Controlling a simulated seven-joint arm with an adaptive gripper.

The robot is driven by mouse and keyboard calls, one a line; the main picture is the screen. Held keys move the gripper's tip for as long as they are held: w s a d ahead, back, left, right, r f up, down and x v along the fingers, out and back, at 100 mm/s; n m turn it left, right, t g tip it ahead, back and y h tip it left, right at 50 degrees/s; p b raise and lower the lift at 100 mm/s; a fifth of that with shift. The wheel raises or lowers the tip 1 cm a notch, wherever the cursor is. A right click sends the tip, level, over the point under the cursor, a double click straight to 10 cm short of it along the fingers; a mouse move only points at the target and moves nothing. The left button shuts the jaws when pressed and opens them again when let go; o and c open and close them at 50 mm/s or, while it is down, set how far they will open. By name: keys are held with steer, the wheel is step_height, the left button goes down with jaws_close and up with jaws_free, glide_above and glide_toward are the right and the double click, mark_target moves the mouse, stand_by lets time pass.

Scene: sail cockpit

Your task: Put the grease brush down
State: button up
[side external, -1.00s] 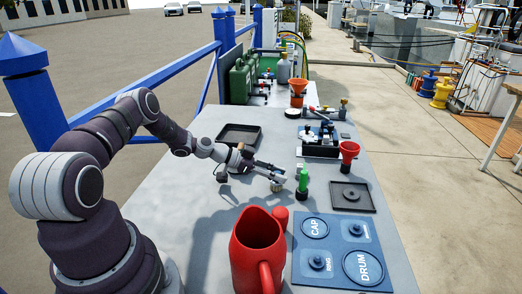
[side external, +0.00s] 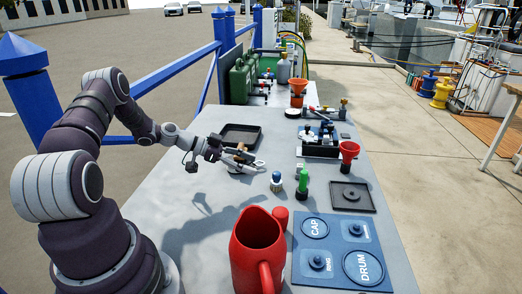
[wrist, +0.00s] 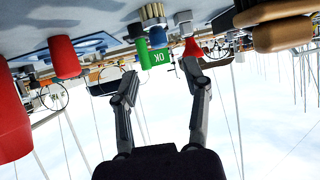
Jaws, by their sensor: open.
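The grease brush (side external: 276,178), with a blue top and pale bristles, stands upright on its bristles on the grey table, left of a green bottle.
A red jug (side external: 257,250) and blue marked mat (side external: 340,245) are in front. A black tray (side external: 257,143) lies behind my gripper, with a brown object (wrist: 275,25) near it. The left table area is clear.

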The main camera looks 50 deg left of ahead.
steer(key=v, duration=0.4)
steer(key=s+d+r+n+g+y, duration=0.1)
steer(key=d+r+g+y, duration=0.2)
steer(key=d+r+g, duration=0.45)
steer(key=s+d+r+n+t+y, duration=0.1)
steer(key=s+d+r+n+y, duration=0.1)
steer(key=s, duration=0.3)
steer(key=s+d+r+n+t+y, duration=0.1)
steer(key=s+d+r+n+y, duration=0.1)
steer(key=s+d+r+n, duration=0.1)
steer(key=s+d+r, duration=0.1)
steer(key=s+d, duration=0.1)
steer(key=s, duration=0.1)
steer(key=shift+n, duration=0.4)
